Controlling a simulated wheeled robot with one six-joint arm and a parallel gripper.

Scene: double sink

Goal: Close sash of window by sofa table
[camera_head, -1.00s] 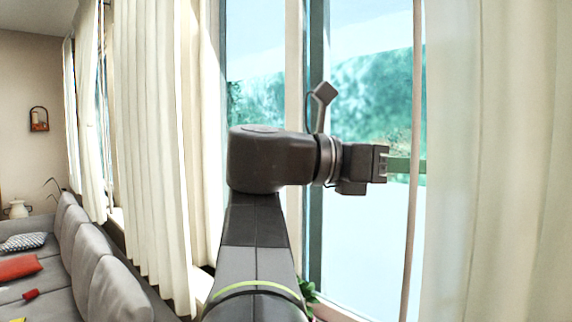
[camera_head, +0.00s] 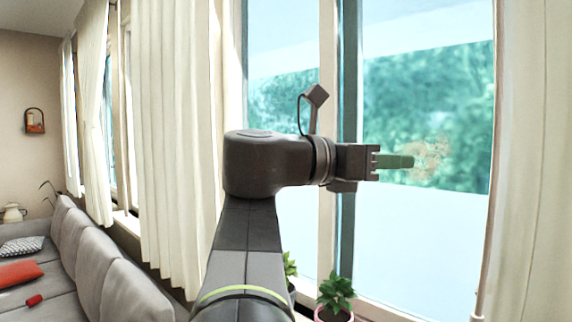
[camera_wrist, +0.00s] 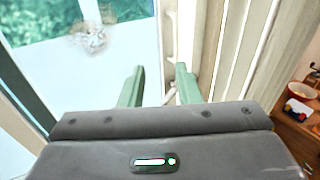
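The tall window sash (camera_head: 492,130) stands to the right of my gripper in the head view, with a large pane and a slim pale stile. In the wrist view, a pale upright frame edge (camera_wrist: 170,35) runs behind the gap between my fingers. My gripper (camera_head: 412,161) points right in front of the pane, left of the stile. Its green fingers (camera_wrist: 160,84) are apart with nothing held between them. Whether a finger touches the frame cannot be told. The sofa table is not clearly visible.
A pleated cream curtain (camera_head: 180,140) hangs left of the window, and another (camera_head: 540,150) hangs right. A grey sofa (camera_head: 95,255) stands at left. Potted plants (camera_head: 337,293) sit below the window.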

